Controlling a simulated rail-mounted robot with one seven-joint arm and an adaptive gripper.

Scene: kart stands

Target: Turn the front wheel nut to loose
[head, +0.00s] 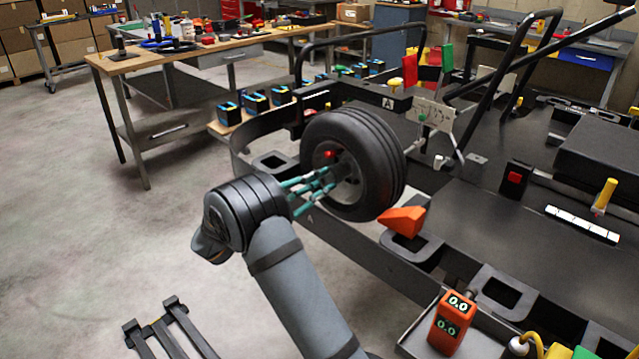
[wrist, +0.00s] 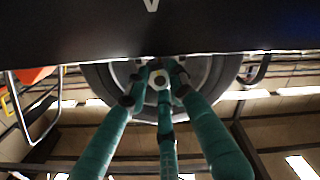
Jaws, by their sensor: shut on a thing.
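The front wheel (head: 355,160) is a black tire mounted upright on the side of the kart stand. Its hub faces my arm, and a red spot (head: 330,154) shows on the upper part of the hub face. My gripper (head: 343,170) has teal fingers that reach into the hub centre. In the wrist view the fingers (wrist: 158,75) close around the wheel nut (wrist: 158,78), a small light round piece with a dark centre. The fingers hide most of the nut's sides. The wheel (wrist: 215,75) also shows behind them, its upper part hidden by a dark body.
An orange wedge (head: 403,220) sits on the stand frame just right of the wheel. An orange meter (head: 452,322) stands in a tray at the lower right. A workbench (head: 185,55) with tools is behind on the left.

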